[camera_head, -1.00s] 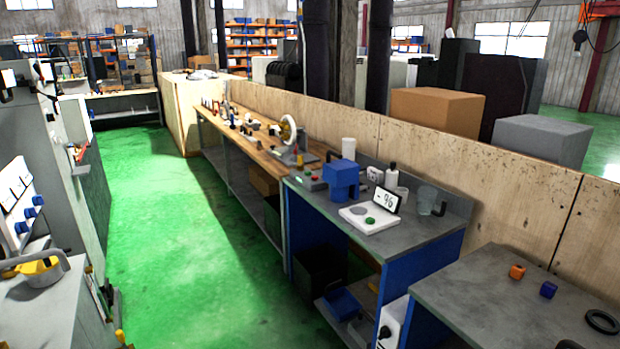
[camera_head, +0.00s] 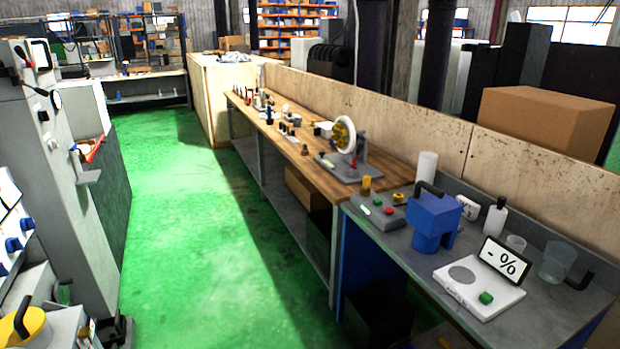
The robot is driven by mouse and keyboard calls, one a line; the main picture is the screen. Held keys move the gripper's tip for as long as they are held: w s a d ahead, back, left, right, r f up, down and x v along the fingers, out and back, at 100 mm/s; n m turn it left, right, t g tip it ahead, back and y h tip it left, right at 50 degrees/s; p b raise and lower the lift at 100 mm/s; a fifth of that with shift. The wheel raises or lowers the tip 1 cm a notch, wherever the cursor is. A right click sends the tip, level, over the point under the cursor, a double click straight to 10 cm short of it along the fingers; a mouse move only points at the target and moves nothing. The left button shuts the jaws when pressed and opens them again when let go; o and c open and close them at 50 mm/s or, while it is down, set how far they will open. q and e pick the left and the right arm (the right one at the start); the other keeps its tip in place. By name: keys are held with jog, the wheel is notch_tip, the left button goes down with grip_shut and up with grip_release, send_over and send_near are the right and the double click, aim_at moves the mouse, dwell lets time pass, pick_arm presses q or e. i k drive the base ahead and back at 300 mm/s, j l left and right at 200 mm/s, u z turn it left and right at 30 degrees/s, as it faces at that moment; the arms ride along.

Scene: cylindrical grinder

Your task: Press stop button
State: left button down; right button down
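No button in view can be read as a stop button. A small grey control box (camera_head: 372,217) on the grey bench at the right carries a small red button (camera_head: 389,211), a green spot and a yellow-and-black knob (camera_head: 398,198). The grey machine (camera_head: 60,150) at the left edge has a panel with blue knobs (camera_head: 14,244), cut off by the frame. A yellow part with a black handle (camera_head: 22,325) sits at its lower front. Neither of my grippers is in view.
The green floor (camera_head: 190,230) between the machine and the benches is clear. On the grey bench stand a blue device (camera_head: 433,222), a scale with a green button (camera_head: 478,290), a bottle and cups. A wooden bench (camera_head: 310,165) with several tools runs further back.

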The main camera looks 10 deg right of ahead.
aim_at(389, 211)
jog(key=i+j+z, duration=0.1)
jog(key=i+z, duration=0.15)
jog(key=i, duration=0.4)
jog(key=i+j+z, duration=0.25)
jog(key=i, duration=0.35)
jog(key=i+j+z, duration=0.25)
jog(key=i, duration=0.4)
jog(key=i+j+z, duration=0.25)
jog(key=i+j, duration=0.3)
